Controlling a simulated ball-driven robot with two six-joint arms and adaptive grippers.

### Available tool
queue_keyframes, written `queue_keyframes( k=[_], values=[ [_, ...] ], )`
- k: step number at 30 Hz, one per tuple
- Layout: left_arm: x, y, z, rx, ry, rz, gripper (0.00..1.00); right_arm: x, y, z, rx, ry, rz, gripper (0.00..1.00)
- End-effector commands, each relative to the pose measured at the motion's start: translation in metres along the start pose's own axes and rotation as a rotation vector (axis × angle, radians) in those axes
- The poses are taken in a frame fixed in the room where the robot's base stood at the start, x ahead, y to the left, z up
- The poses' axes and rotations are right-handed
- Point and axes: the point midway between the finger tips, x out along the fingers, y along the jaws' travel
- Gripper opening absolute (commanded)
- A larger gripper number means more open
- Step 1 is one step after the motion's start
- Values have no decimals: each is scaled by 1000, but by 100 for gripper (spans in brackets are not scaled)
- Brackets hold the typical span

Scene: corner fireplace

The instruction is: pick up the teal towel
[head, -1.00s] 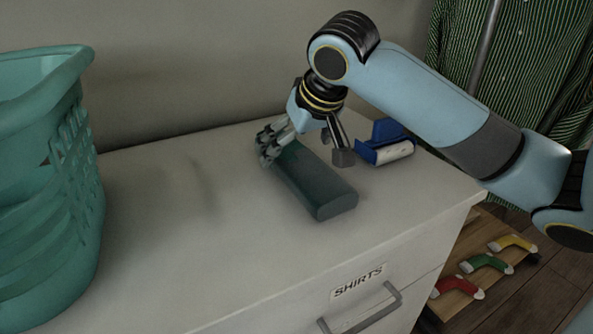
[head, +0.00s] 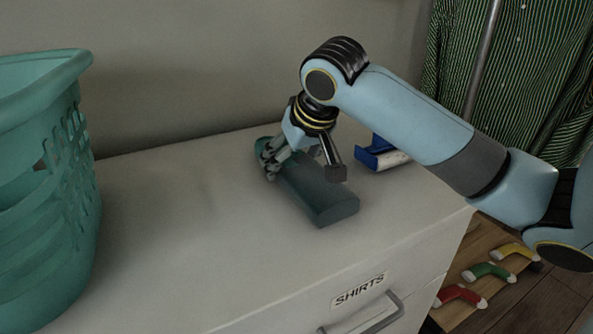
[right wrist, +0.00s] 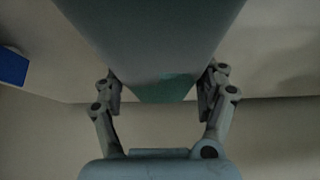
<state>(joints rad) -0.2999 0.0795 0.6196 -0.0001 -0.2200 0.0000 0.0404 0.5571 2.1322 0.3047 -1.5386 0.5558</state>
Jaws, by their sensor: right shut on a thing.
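The teal towel (head: 318,190) is a dark teal folded roll lying on the white dresser top. My right gripper (head: 303,168) reaches down over its far half, with a finger on each side of it, and is shut on it. In the right wrist view the towel (right wrist: 155,45) fills the space between the two fingers of the gripper (right wrist: 160,90). I cannot tell whether the towel is lifted off the surface. My left gripper is not in view.
A teal laundry basket (head: 45,190) stands at the left on the dresser (head: 200,260). A striped green shirt (head: 545,70) hangs behind. The dresser top between basket and towel is clear.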

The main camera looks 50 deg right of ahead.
Motion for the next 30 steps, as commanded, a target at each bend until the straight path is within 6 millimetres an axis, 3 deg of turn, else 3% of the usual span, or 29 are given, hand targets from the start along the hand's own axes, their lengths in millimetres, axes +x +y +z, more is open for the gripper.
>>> queue_keyframes(
  k=[11, 19, 30],
  values=[
    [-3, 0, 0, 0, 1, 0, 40, -6, 0, -4, 0, 2, 1, 35],
    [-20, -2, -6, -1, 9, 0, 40, -41, 0, -27, 0, 6, 0, 35],
    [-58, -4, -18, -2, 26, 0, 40, -88, 58, -19, -11, 0, 12, 35]
  ],
)
